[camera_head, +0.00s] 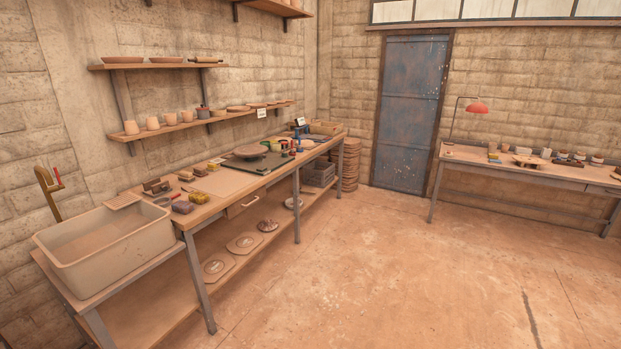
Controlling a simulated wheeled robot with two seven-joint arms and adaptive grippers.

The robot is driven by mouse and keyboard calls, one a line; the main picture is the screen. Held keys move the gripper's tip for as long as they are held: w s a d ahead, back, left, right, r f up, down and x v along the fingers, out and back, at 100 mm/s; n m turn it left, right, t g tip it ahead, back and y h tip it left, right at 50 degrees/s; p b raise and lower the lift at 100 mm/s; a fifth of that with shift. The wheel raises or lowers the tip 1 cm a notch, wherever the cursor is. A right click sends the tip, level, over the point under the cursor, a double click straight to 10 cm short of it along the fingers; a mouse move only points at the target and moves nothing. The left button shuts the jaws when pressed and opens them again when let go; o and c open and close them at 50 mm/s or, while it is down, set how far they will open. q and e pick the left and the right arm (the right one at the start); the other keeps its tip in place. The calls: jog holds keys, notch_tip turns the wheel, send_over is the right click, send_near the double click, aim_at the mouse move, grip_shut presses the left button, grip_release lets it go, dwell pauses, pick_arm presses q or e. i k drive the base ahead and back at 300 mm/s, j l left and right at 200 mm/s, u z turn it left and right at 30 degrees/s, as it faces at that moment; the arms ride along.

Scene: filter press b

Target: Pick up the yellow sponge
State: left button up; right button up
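Neither of my grippers shows in the head view. Small blocks lie on the long workbench (219,184) along the left wall, just right of the sink.
A deep pale sink (110,262) stands at the near left end. A dark mat with a round wheel (251,151) lies further along the bench. A second table (520,168) with a red lamp (477,107) stands at right. The floor (380,265) between is clear.

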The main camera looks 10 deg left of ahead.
aim_at(197, 197)
jog(key=i+u, duration=0.1)
jog(key=i, duration=0.75)
jog(key=i+l+u, duration=0.1)
jog(key=i, duration=0.7)
jog(key=i+l+u, duration=0.15)
jog(key=i+u, duration=0.25)
jog(key=i+l+u, duration=0.2)
jog(key=u, duration=0.25)
jog(key=i+l+u, duration=0.6)
jog(key=l+u, duration=0.2)
jog(key=i+l+u, duration=0.15)
jog(key=l, duration=0.15)
jog(key=l+u, duration=0.2)
jog(key=i+l+u, duration=0.15)
jog(key=l, duration=0.25)
